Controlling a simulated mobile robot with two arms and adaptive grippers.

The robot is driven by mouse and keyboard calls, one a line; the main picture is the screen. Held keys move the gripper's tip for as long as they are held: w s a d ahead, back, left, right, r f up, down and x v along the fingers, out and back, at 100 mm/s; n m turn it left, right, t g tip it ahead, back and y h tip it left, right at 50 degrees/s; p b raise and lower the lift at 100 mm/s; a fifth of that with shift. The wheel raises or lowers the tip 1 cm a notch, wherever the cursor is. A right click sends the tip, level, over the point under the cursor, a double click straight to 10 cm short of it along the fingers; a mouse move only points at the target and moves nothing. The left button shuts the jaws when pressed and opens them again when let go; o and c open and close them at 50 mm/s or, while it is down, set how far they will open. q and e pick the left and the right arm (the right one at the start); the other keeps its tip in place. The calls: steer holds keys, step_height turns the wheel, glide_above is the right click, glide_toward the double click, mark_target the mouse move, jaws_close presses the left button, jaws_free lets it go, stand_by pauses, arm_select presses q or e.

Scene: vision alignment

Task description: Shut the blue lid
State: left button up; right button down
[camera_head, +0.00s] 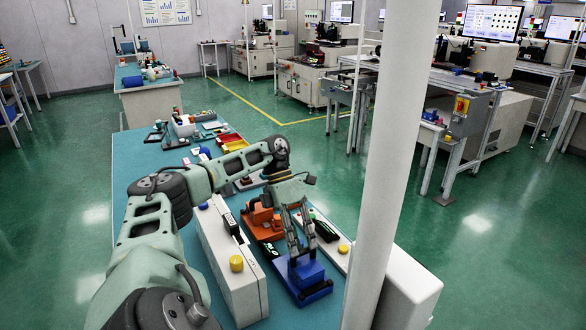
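A blue fixture (303,272) stands near the front right of the teal table, with a raised blue block on a flat darker base. I take the block to be the blue lid; how far it is open is hard to tell from here. My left arm comes in from the lower left and bends over the table. My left gripper (305,250) points down just above the blue block, with its two grey fingers apart. Whether the fingertips touch the block cannot be told. The fingers cover part of the block's back. My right gripper is not in view.
A similar orange fixture (262,222) stands just behind the blue one. A white box with a yellow button (236,263) stands to its left. A white pillar (388,150) rises close on the right. Trays and small parts lie farther back.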

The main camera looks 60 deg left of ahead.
arm_select(q)
steer(key=v, duration=1)
steer(key=shift+a+r, duration=0.2)
steer(key=shift+a, duration=0.05)
stand_by(0.4)
